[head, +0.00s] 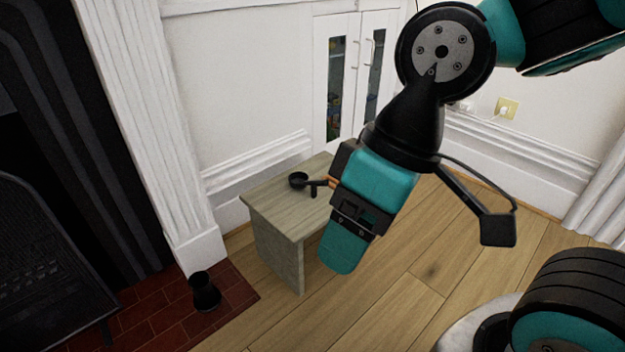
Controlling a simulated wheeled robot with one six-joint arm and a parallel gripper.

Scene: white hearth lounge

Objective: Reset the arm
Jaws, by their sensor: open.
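My arm comes in from the top right and bends down to my gripper (342,256), which is teal and black. The gripper is open and points down, in front of the right part of a small grey wooden table (278,215) in this view. I see no object held in it. A small round black dish or pan (299,180) sits on the table to the left of the gripper. A dark handle-like piece runs from it toward the gripper body, with an orange-brown bit at its end. The gripper hides the table's right side.
A black vase-like object (204,291) stands on the red brick hearth (165,318) at lower left, beside the dark fireplace (50,250). A white cabinet (341,75) with glass doors is behind the table. Wooden floor (400,310) is clear in front.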

